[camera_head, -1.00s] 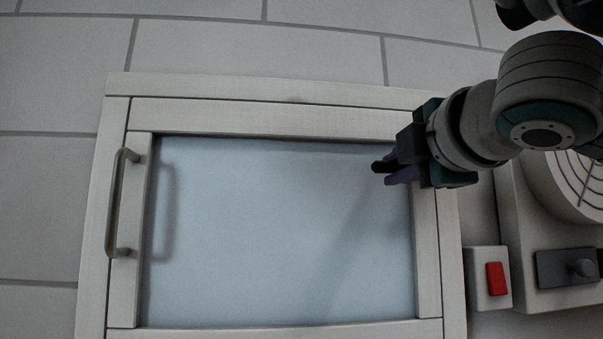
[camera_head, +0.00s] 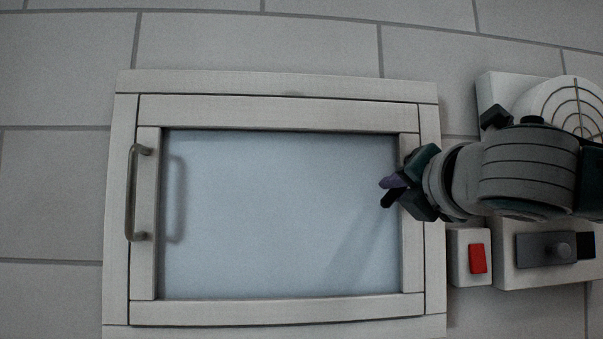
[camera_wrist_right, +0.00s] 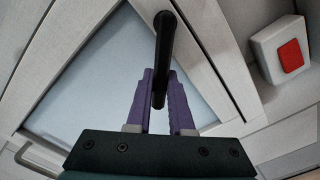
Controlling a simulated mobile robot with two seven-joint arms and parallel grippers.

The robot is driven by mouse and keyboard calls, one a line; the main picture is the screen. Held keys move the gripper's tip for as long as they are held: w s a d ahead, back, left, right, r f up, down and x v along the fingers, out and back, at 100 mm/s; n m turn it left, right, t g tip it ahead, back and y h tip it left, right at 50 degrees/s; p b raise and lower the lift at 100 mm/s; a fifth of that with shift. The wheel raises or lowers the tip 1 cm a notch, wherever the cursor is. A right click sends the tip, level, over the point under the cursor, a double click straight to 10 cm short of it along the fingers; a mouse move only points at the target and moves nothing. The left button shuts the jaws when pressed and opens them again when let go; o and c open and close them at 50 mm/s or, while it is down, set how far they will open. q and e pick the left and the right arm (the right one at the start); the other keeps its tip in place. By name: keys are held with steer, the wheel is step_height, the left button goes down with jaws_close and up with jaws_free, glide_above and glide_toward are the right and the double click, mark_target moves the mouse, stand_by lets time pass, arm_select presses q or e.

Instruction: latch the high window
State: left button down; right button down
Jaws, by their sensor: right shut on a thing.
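The high window (camera_head: 280,111) has a pale wooden frame and a bluish pane (camera_head: 270,220). Its sash looks flush in the frame. A grey bar handle (camera_head: 131,195) is on its left side; part of it also shows in the wrist view (camera_wrist_right: 35,160). My right gripper (camera_head: 388,192) is at the right edge of the pane. In the wrist view, its purple fingers (camera_wrist_right: 160,78) are shut on a dark lever (camera_wrist_right: 164,40). The lever's far end lies over the pale frame; I cannot tell how it is fixed. My left gripper is out of view.
Right of the window are a white box with a red switch (camera_head: 477,258), a panel with a grey knob plate (camera_head: 535,250) and a round grille (camera_head: 565,105). My right arm passes between them. The tiled wall (camera_head: 60,195) at the left is clear.

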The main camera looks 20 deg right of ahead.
steer(key=shift+s+d+f+n+p, duration=0.25)
steer(key=shift+d+n+p, duration=0.45)
steer(key=shift+n, duration=0.75)
steer(key=shift+s+d+f+n+p, duration=0.1)
steer(key=shift+d+f+n+p, duration=0.2)
steer(key=shift+d+n+p, duration=0.75)
steer(key=shift+s+d+f+n+p, duration=0.15)
steer(key=shift+d+f+n+p, duration=0.2)
steer(key=shift+n, duration=1.45)
steer(key=c, duration=0.8)
jaws_free()
steer(key=shift+s, duration=0.1)
